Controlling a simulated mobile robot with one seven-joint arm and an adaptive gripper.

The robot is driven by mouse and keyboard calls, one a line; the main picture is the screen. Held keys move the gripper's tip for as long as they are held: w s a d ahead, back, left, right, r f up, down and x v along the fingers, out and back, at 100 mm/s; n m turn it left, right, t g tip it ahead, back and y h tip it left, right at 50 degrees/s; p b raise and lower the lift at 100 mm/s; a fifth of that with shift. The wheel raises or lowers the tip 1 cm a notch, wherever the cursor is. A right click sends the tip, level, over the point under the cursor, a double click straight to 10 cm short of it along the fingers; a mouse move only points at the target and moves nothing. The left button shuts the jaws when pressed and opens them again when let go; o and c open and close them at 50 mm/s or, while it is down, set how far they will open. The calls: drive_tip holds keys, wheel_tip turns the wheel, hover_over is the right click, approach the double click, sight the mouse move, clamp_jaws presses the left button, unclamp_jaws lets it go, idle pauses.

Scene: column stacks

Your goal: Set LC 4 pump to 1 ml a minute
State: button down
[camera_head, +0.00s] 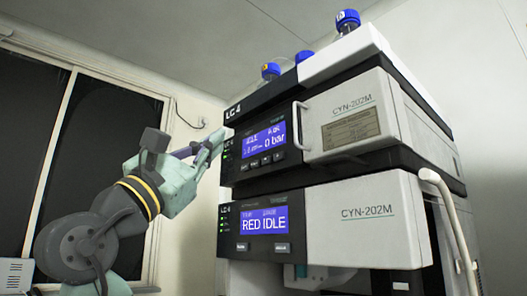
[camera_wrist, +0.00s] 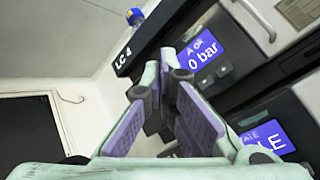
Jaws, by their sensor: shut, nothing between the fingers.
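The LC 4 pump (camera_head: 262,145) is the upper black-fronted module of the stack in the head view. A row of small buttons (camera_head: 262,162) sits under the display. In the wrist view the pump display (camera_wrist: 205,58) is tilted and partly hidden behind the fingers. My gripper (camera_head: 217,138) is shut and empty, at the left edge of the pump front. In the wrist view its fingertips (camera_wrist: 170,62) are close together, left of the display. I cannot tell whether they touch anything.
A white handle (camera_head: 299,125) stands out right of the pump panel, and a pale curved tube (camera_head: 447,205) hangs at the right side. Blue-capped bottles (camera_head: 347,21) stand on top. A dark window (camera_head: 105,125) is at left.

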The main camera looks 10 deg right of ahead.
sight(267, 161)
drive_tip(key=shift+s+a+f+g+h, duration=0.1)
drive_tip(key=shift+s+a+g+h, duration=0.1)
drive_tip(key=shift+s+g+h, duration=0.45)
drive_tip(key=shift+w, duration=0.15)
drive_tip(key=shift+w, duration=0.1)
drive_tip(key=w+d+p, duration=0.1)
drive_tip(key=w+d, duration=0.4)
drive_tip(key=d, duration=0.2)
drive_tip(key=shift+w+d, duration=0.1)
drive_tip(key=shift+d, duration=0.05)
idle(1.2)
drive_tip(key=shift+w+d, duration=0.2)
drive_tip(key=shift+d, duration=0.05)
